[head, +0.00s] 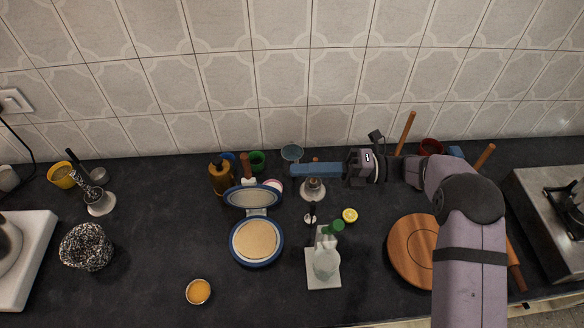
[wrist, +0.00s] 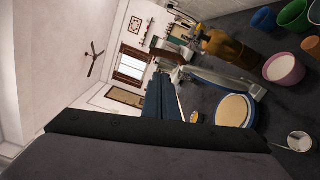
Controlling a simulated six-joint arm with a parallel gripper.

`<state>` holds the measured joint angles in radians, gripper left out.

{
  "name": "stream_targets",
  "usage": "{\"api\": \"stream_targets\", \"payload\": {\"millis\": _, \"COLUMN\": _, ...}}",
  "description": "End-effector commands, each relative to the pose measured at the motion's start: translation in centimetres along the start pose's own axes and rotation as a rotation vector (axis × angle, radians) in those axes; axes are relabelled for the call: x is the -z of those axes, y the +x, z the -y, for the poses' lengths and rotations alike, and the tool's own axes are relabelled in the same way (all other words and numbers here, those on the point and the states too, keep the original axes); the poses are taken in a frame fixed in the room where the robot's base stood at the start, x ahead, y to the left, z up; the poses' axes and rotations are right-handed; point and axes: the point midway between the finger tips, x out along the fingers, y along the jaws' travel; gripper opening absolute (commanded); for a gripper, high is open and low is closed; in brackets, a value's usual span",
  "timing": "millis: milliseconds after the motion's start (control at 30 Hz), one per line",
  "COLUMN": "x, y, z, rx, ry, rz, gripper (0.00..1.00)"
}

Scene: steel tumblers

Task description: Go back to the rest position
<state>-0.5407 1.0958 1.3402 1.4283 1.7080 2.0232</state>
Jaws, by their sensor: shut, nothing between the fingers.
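My gripper (head: 296,170) is held out to the left over the back part of the dark counter, its blue fingers together and nothing between them. In the wrist view the closed blue fingers (wrist: 164,92) point up the picture, apart from the things around them. In the head view a metal piece with a round base (head: 313,192) is below the fingers and partly hidden by them. My forearm comes in from the lower right.
An open blue-rimmed round appliance (head: 256,262) and a brown bottle (head: 221,178) are left of my gripper. A soap dispenser (head: 326,264), lemon half (head: 349,215) and round wooden board (head: 407,262) are nearer the front. Small bowls line the tiled wall. The front-left counter has free room.

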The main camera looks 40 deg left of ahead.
Motion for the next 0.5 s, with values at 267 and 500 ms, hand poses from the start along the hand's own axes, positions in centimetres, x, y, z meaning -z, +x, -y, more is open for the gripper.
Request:
{"api": "stream_targets", "payload": {"millis": 267, "x": 0.0, "y": -0.3, "z": 0.0, "rx": 0.005, "ry": -0.005, "rz": -0.001, "gripper": 0.0}}
{"api": "stream_targets", "payload": {"millis": 500, "x": 1.6, "y": -2.6, "z": -0.1, "rx": 0.139, "ry": -0.158, "rz": -0.035, "gripper": 0.0}}
